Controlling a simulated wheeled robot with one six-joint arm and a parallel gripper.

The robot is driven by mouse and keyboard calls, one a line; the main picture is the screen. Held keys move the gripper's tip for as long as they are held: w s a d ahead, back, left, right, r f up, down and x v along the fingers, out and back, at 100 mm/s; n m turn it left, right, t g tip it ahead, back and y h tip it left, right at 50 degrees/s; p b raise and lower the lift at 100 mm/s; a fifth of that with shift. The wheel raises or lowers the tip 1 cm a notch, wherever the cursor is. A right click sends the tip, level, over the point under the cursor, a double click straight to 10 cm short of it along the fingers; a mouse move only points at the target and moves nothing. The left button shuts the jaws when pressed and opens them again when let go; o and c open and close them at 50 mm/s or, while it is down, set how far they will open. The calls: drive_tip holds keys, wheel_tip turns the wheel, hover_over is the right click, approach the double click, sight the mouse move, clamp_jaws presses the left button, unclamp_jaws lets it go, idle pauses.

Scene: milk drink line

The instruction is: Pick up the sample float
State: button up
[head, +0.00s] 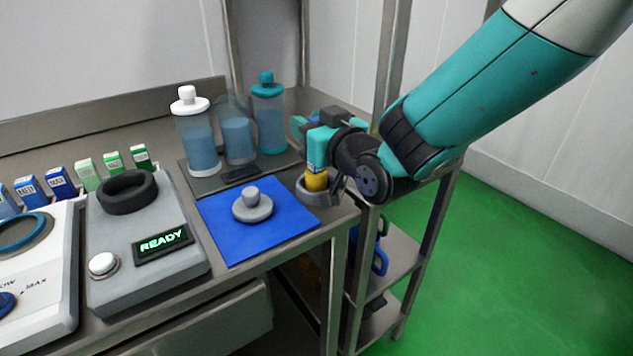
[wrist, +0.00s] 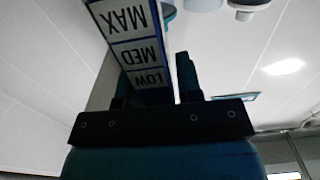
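The likely sample float is the yellow body (head: 317,181) with a pale blue band above it, standing in a small grey cup (head: 313,196) at the bench's right corner. My gripper (head: 312,150) is right above and around its upper part, and much of it is hidden by the gripper. In the wrist view, a white plate (wrist: 138,50) with a blue edge reads MAX, MED and LOW, upside down. It lies between my fingers (wrist: 158,80), close to the left one. A narrow gap shows by the right finger, so the gripper looks open around it.
Left of the cup, a blue mat (head: 230,238) bears a grey knobbed disc (head: 252,206). Behind stand bottles, one white-capped (head: 197,140) and one teal-capped (head: 269,125). A grey device (head: 150,255) reads READY. A steel post (head: 392,60) rises behind my arm. Green floor is open at right.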

clamp_jaws()
